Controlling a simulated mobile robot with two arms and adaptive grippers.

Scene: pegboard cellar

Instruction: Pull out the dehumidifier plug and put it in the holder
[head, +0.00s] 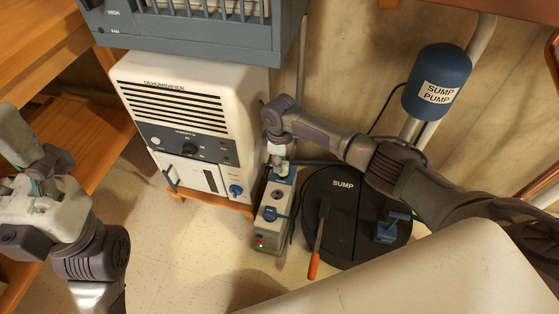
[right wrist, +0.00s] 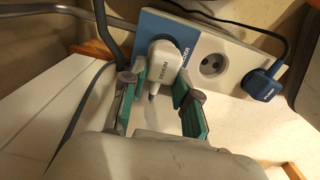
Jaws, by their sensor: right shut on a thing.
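The white dehumidifier plug (right wrist: 159,64), with lettering on its back, is between the green-padded fingers of my right gripper (right wrist: 160,80), which is shut on it. The plug is at the blue holder section (right wrist: 188,45) at the end of the grey power strip (right wrist: 235,50); whether it is fully seated I cannot tell. The strip's round socket (right wrist: 212,65) beside it is empty. In the head view my right gripper (head: 279,158) points down over the strip's blue end and hides the plug. My left gripper (head: 35,185) is at the left edge, far from the strip; its fingers are unclear.
A blue plug (right wrist: 262,83) sits in the strip beside the empty socket. The white dehumidifier (head: 190,115) stands left of the strip. The black sump lid (head: 330,215), with an orange-handled tool (head: 315,262), is at the right. Floor in front of the dehumidifier is clear.

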